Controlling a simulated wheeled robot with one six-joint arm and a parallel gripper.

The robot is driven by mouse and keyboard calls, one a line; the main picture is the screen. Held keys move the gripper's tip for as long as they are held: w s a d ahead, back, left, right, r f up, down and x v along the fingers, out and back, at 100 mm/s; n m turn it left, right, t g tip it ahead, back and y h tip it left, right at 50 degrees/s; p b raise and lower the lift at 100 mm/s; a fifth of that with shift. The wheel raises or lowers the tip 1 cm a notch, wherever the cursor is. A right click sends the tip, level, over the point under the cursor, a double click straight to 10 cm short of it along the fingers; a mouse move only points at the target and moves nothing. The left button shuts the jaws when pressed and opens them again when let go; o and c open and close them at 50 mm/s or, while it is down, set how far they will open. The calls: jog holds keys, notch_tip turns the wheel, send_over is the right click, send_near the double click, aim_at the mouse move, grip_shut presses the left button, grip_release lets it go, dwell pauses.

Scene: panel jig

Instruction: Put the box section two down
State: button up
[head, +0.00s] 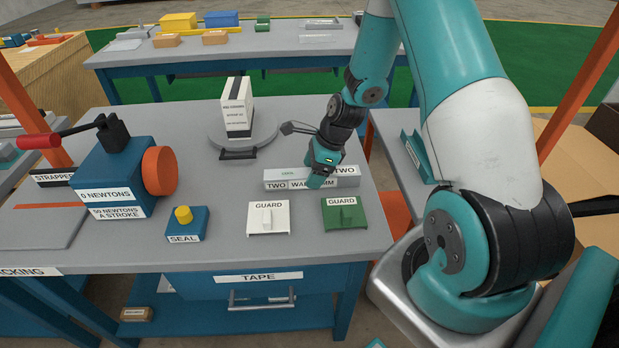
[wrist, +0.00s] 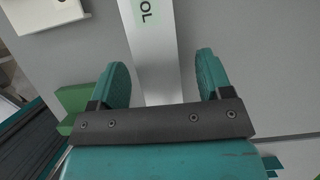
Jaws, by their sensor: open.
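In the wrist view the bar (wrist: 155,55) runs between the two teal fingers of my gripper (wrist: 160,80). The fingers are open, with gaps on both sides of the bar.
A white guard (head: 268,218) and a green guard (head: 345,214) sit just in front of the bar. A white carton (head: 237,108) stands on a round plate behind. A blue strapper (head: 115,170) and a seal box (head: 187,225) are to the left. Bare bench lies between.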

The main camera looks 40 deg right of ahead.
jog(key=c, duration=1.3)
jog(key=shift+o, duration=0.2)
